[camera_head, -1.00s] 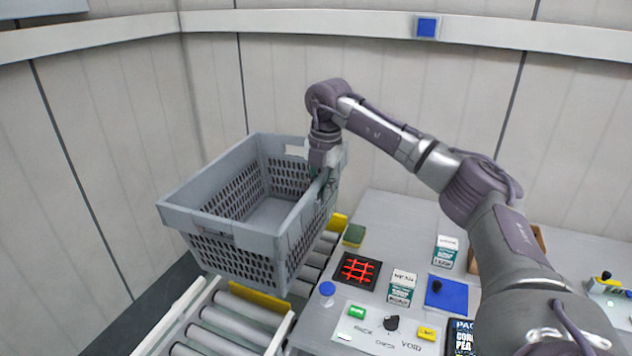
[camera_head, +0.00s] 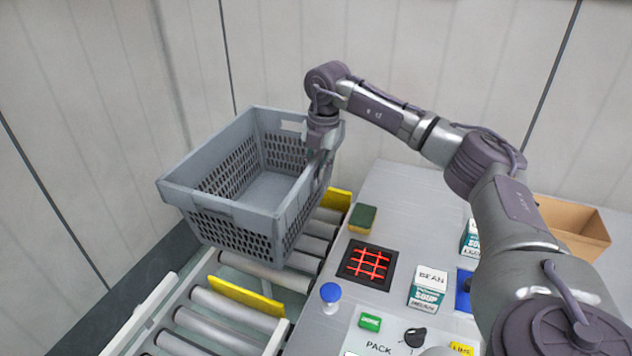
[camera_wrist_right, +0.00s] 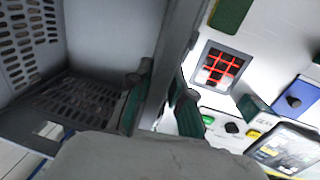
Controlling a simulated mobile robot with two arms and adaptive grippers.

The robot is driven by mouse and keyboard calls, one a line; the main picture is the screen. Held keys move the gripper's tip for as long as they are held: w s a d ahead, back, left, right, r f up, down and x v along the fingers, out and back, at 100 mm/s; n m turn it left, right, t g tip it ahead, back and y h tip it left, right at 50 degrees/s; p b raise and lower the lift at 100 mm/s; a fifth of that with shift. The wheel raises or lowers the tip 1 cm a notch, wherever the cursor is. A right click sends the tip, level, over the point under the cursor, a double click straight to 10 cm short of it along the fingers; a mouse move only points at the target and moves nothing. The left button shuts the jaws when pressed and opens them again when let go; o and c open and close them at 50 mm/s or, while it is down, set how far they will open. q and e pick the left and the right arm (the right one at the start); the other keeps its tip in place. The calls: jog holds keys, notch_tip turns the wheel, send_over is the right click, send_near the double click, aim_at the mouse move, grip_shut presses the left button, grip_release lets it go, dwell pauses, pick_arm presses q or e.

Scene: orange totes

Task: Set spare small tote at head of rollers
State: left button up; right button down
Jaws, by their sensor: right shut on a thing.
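A grey perforated tote (camera_head: 235,226), empty and upright, is held above the metal rollers (camera_head: 232,310); the head view does not show clearly whether its underside touches them. My right gripper (camera_head: 318,158) is shut on the tote's right-hand rim. In the right wrist view its two fingers (camera_wrist_right: 160,105) straddle the tote wall (camera_wrist_right: 172,60), one on the inside and one on the outside. The rollers run from the lower left to behind the tote. My left gripper does not show.
Yellow bars (camera_head: 246,297) cross the rollers. Right of them a grey counter holds a red-grid scanner (camera_head: 367,264), a blue-capped bottle (camera_head: 330,298), a green-yellow sponge (camera_head: 362,219), a soup carton (camera_head: 427,288) and buttons. A cardboard box (camera_head: 572,228) stands farther right.

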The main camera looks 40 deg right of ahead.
jog(key=shift+w+f, duration=0.15)
jog(key=shift+f, duration=0.55)
jog(key=shift+w+d+f+b, duration=0.15)
jog(key=shift+w+f+b, duration=0.05)
jog(key=shift+f+b, duration=0.3)
jog(key=shift+s+f+b, duration=0.15)
jog(key=shift+f+b, duration=0.45)
pick_arm(q)
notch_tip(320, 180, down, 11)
jog(key=b, duration=0.7)
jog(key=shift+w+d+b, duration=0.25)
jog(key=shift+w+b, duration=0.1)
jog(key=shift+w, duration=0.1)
pick_arm(e)
notch_tip(320, 180, down, 11)
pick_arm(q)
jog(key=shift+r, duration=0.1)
